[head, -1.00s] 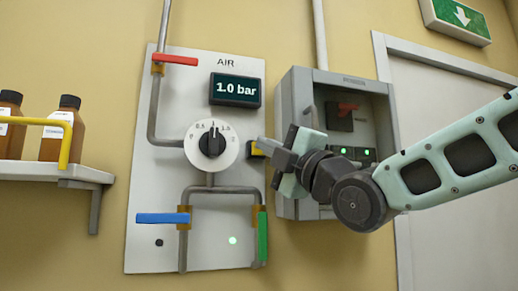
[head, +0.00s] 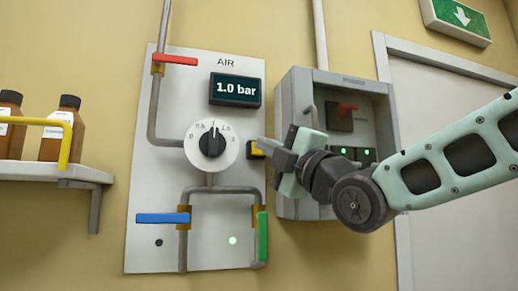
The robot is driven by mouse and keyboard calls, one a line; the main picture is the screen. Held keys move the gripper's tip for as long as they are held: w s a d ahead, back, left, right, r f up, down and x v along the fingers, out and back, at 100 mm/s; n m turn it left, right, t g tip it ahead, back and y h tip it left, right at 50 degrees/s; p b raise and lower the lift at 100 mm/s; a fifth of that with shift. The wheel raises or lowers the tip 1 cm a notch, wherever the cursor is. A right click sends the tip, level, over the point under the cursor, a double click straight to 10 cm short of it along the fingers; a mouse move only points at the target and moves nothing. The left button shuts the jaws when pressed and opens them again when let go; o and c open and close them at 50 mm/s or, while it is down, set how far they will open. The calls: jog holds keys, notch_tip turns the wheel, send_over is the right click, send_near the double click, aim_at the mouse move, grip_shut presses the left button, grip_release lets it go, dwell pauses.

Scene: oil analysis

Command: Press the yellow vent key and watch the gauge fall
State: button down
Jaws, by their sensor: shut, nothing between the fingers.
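The yellow vent key (head: 254,149) sits at the right edge of the grey AIR panel (head: 150,230), beside the dial. My gripper (head: 262,145) is shut and empty, with its fingertips at the key and covering part of it. I cannot tell whether they touch it or how far the key is pressed. The gauge display (head: 236,90) at the top of the panel reads 1.0 bar. The dial (head: 211,143) has a black knob, with its pointer near the top.
The panel carries a red lever (head: 176,59), a blue lever (head: 162,218) and a green lever (head: 262,236) on pipes. A grey cabinet (head: 296,88) stands close behind my gripper. Brown bottles (head: 58,135) stand on a shelf at left behind a yellow rail.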

jog(key=shift+w, duration=0.15)
jog(key=shift+w+b, duration=0.15)
jog(key=shift+b, duration=0.3)
jog(key=shift+r, duration=0.25)
dwell(0.4)
jog(key=shift+w+d+r, duration=0.1)
jog(key=shift+w+r, duration=0.05)
jog(key=shift+w, duration=0.15)
dwell(1.0)
jog(key=shift+b, duration=0.9)
jog(key=shift+s+d, duration=0.1)
jog(key=shift+s, duration=0.05)
